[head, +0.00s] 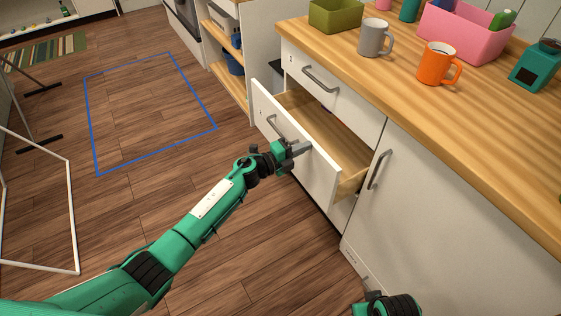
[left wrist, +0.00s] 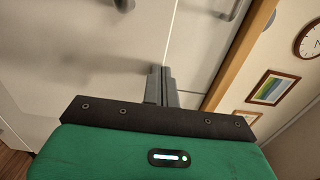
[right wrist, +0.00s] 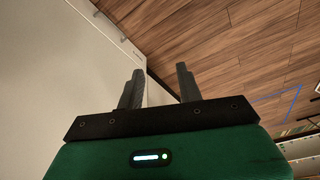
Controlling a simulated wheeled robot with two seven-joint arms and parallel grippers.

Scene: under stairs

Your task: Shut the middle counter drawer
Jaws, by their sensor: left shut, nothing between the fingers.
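The middle counter drawer (head: 295,143) is pulled out, its white front standing away from the cabinet and its wooden inside showing. Its grey handle (head: 275,127) is on the front. My left gripper (head: 301,148) is shut and empty, with its fingertips at the drawer front, right of the handle; I cannot tell whether they touch it. In the left wrist view the closed fingers (left wrist: 162,85) point at white fronts. My right gripper (right wrist: 160,88) is open and empty beside a white cabinet face, above the floor. Only part of the right arm shows at the head view's bottom edge.
A closed upper drawer (head: 330,85) sits above, and a cabinet door (head: 430,220) is to the right. The wooden counter (head: 480,120) carries a grey mug (head: 374,40), an orange mug (head: 436,65) and a pink bin (head: 462,35). The floor at left is mostly clear, with a blue outline (head: 150,164).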

